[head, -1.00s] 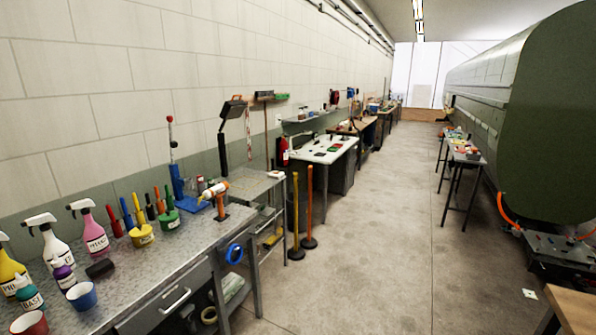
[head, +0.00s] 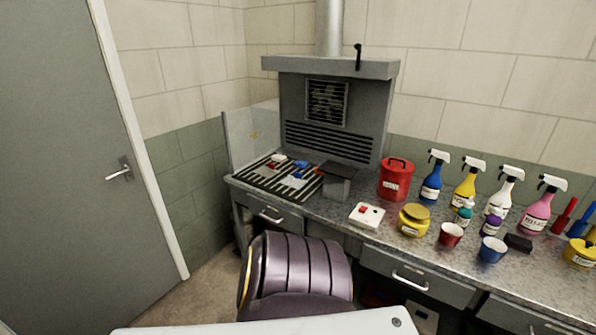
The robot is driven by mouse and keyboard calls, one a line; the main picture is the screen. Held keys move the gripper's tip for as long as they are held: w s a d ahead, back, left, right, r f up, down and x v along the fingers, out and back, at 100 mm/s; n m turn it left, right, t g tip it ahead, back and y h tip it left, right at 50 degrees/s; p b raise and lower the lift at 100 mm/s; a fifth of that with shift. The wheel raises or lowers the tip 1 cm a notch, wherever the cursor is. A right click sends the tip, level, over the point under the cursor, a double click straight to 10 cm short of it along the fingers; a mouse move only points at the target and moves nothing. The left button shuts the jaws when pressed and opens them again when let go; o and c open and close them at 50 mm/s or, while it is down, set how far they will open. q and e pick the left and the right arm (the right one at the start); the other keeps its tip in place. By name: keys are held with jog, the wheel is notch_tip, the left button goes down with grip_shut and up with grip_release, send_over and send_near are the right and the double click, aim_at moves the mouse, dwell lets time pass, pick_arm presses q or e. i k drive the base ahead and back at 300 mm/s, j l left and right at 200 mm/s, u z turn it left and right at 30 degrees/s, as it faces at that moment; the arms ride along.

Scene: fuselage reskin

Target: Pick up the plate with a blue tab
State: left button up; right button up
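Small items lie on a black-and-white striped grate (head: 250,186) at the left end of the bench. Among them is a pale flat piece (head: 293,183) with a blue bit on it, which may be the plate with a blue tab; it is too small to be sure. A blue item (head: 301,164) lies just behind it, and a white item with red (head: 277,160) is to its left. Neither of my grippers shows in the head view.
The grate sits before a grey hood (head: 325,110). A dark ribbed, seat-like thing (head: 295,270) is in front. A door (head: 70,170) is at left.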

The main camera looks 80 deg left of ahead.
aim_at(296, 183)
jog(key=u, duration=2.8)
jog(key=i+j+z, duration=0.1)
jog(key=i, duration=0.3)
jog(key=i+j+z, duration=0.15)
jog(key=i, duration=0.25)
